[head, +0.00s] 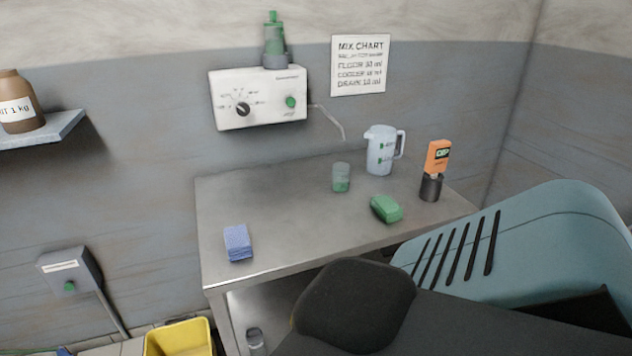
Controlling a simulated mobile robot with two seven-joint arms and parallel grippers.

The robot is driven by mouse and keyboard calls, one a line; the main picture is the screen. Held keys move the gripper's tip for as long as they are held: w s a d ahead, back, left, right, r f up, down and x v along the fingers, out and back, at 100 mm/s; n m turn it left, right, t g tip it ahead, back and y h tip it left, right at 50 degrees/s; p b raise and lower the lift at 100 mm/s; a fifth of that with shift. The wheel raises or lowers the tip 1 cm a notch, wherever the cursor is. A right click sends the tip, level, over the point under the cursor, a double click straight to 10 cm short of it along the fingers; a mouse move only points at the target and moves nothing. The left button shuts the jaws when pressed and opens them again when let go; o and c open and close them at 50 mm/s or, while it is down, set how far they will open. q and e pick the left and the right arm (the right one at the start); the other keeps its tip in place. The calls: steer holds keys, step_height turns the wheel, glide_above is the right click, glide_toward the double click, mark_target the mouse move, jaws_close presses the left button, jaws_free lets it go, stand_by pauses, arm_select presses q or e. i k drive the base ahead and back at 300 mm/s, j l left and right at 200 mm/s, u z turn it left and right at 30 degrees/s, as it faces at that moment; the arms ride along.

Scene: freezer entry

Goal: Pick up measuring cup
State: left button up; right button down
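A small clear cup (341,178) with green in its lower part stands upright on the steel table (275,205), toward the back. It looks like the measuring cup. Nothing is seen touching the cup.
A green block (386,209) lies right of the cup, and an orange meter (438,157) stands in a dark holder (431,187). A blue sponge (238,243) is at the front left. A white dispenser (258,98) hangs above, its thin tube near the jug. The table's middle left is clear.

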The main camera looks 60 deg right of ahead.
mark_target(341, 171)
steer(key=z, duration=2)
